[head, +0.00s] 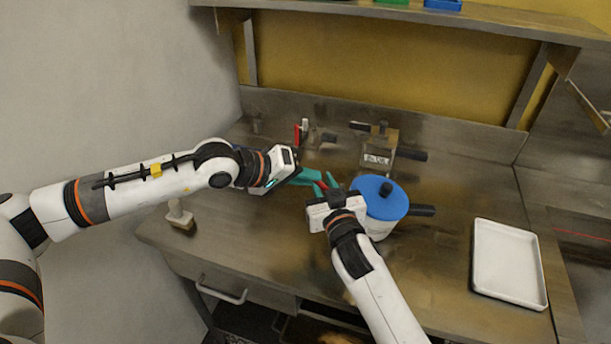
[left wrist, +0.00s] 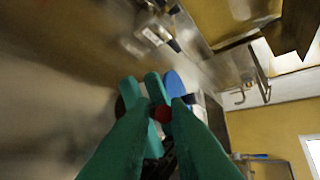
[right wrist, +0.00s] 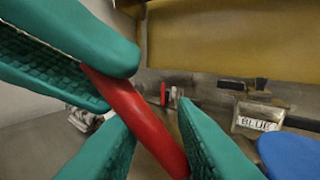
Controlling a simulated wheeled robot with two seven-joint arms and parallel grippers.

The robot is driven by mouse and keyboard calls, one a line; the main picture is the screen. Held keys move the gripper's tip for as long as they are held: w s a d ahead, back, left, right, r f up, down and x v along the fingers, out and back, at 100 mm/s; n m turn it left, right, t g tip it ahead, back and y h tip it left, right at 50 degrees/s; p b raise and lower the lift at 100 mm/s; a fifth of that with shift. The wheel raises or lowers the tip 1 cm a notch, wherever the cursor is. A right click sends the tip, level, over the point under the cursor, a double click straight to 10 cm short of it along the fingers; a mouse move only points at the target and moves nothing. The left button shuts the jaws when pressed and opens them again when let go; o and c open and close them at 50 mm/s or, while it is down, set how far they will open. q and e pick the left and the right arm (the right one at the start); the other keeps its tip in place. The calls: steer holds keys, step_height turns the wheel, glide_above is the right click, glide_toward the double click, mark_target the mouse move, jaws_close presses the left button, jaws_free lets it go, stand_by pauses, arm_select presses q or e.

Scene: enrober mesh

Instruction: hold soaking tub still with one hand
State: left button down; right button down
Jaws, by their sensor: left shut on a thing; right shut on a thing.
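A round white tub with a blue lid (head: 380,197) and a dark knob stands on the steel bench, right of my grippers; I take it to be the soaking tub. Its blue top also shows in the left wrist view (left wrist: 174,84) and the right wrist view (right wrist: 290,155). My left gripper (head: 312,177) and right gripper (head: 329,183) meet left of it. Both are shut on a slim red rod-like thing (right wrist: 135,110), also visible in the left wrist view (left wrist: 161,113). Neither gripper visibly holds the tub. The red thing's ends are partly hidden by the fingers.
A metal holder with a label reading "BLUE" (right wrist: 258,117) stands behind the tub. A white tray (head: 508,263) lies at the right. A pale block with an upright handle (head: 180,216) sits at the left. A shelf (head: 420,20) crosses above. The bench's front left is clear.

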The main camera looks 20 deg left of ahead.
arm_select(q)
steer(key=a+f+y, duration=0.1)
steer(key=a+f, duration=0.1)
steer(key=shift+w+a+f, duration=0.1)
steer(key=shift+a+f, duration=0.2)
steer(key=shift+c, duration=2)
jaws_free()
steer(key=shift+d+r, duration=0.15)
steer(key=shift+r, duration=0.1)
steer(key=shift+c, duration=0.3)
steer(key=shift+r, duration=0.1)
steer(key=c, duration=0.8)
steer(key=shift+r, duration=0.25)
steer(key=shift+c, duration=1.1)
steer(key=d+r+v, duration=0.2)
steer(key=v, duration=1)
steer(key=shift+a+r, duration=0.2)
steer(key=shift+r, duration=0.2)
